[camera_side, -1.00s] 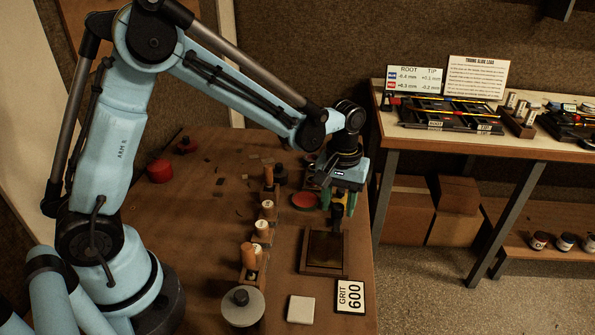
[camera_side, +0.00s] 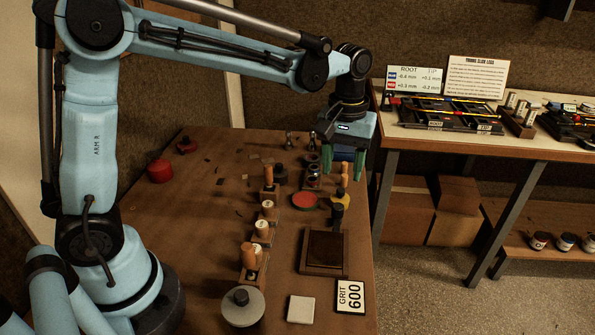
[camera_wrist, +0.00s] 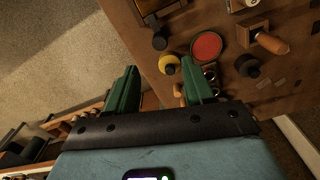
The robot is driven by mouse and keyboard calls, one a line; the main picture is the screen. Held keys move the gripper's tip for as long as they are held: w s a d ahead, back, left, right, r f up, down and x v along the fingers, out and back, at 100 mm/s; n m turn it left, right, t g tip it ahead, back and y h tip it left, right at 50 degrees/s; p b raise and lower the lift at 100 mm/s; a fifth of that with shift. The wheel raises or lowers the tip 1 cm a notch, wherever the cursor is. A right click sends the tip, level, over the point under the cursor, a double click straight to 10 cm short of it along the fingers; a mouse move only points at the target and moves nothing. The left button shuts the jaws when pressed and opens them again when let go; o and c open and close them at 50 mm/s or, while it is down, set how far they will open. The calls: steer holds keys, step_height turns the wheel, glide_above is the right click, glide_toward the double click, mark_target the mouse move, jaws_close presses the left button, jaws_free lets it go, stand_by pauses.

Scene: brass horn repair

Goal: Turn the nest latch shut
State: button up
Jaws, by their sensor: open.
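My gripper (camera_side: 342,165) has green fingers and is open and empty, raised above the far right part of the brown bench. In the wrist view its two fingers (camera_wrist: 162,78) stand wide apart. Below it are an upright orange handle (camera_side: 344,174) and a yellow round piece (camera_side: 340,197), which also shows in the wrist view (camera_wrist: 168,63). A black piece (camera_side: 336,214) stands beside the yellow one, at the back of a brown framed block (camera_side: 325,250). I cannot tell which part is the nest latch, or whether it is turned.
A red-topped round pad (camera_side: 304,201) lies left of the yellow piece. A row of wooden-handled tools (camera_side: 264,230) runs down the bench. Small metal parts (camera_side: 313,170) stand near the gripper. A GRIT 600 card (camera_side: 350,297) lies at the front. The bench's right edge is close.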

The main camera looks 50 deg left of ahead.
steer(key=shift+r, duration=1.3)
steer(key=s+a+m+t, duration=0.2)
steer(key=s+m+t, duration=0.1)
steer(key=s, duration=0.3)
steer(key=s+a+f+m+t, duration=0.1)
steer(key=s+a+m+t, duration=0.1)
steer(key=s, duration=0.4)
steer(key=shift+s+a+f+m+t, duration=0.2)
steer(key=shift+s+m+t, duration=0.3)
steer(key=shift+t, duration=0.6)
